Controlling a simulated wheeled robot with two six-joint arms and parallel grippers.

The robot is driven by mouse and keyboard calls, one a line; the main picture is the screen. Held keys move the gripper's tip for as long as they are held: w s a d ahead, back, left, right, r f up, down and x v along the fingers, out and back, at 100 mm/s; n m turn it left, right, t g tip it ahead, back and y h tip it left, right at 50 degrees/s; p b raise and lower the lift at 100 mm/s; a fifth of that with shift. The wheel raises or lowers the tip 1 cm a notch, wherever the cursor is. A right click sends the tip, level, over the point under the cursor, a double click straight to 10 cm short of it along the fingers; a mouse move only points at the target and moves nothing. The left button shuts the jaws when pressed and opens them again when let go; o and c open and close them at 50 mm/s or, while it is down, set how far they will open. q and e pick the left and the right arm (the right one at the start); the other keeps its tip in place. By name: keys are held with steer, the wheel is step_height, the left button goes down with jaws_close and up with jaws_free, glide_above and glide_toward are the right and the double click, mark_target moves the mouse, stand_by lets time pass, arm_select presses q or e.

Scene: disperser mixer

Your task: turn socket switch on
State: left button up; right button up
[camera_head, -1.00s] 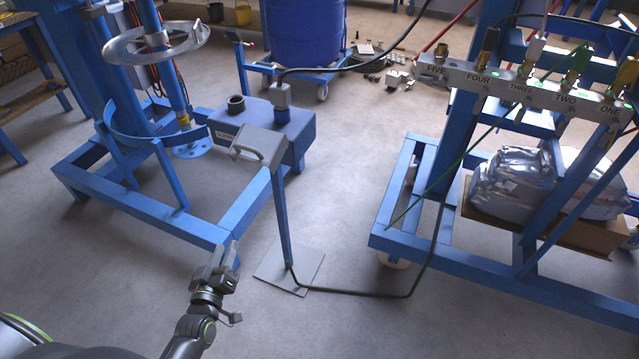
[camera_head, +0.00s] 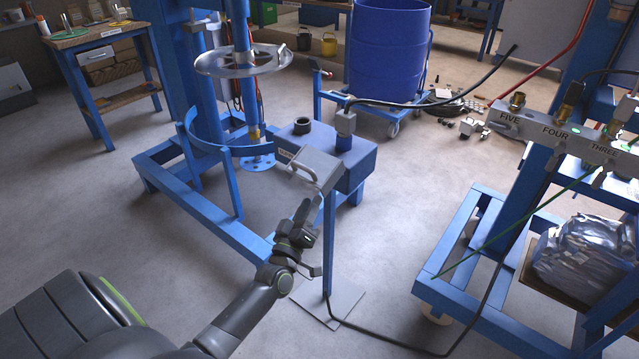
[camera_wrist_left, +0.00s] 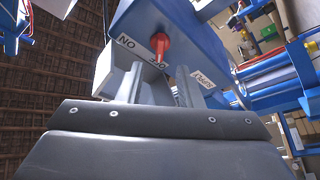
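My left gripper (camera_head: 306,208) is just below the box in the head view, seemingly short of the switch. In the left wrist view its two fingers (camera_wrist_left: 160,82) stand apart with nothing between them, and the red switch shows beyond the gap. My right gripper is in neither view.
The blue mixer frame (camera_head: 205,205) with its metal ring stands behind and left of the post. The post's base plate (camera_head: 330,304) and a black cable (camera_head: 385,343) lie on the floor. A blue valve rack (camera_head: 455,245) is at the right.

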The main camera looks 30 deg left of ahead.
arm_select(q)
steer(key=x, duration=0.6)
steer(key=shift+w, duration=0.25)
steer(key=shift+r, duration=0.1)
steer(key=shift+s+r, duration=0.1)
jaws_close()
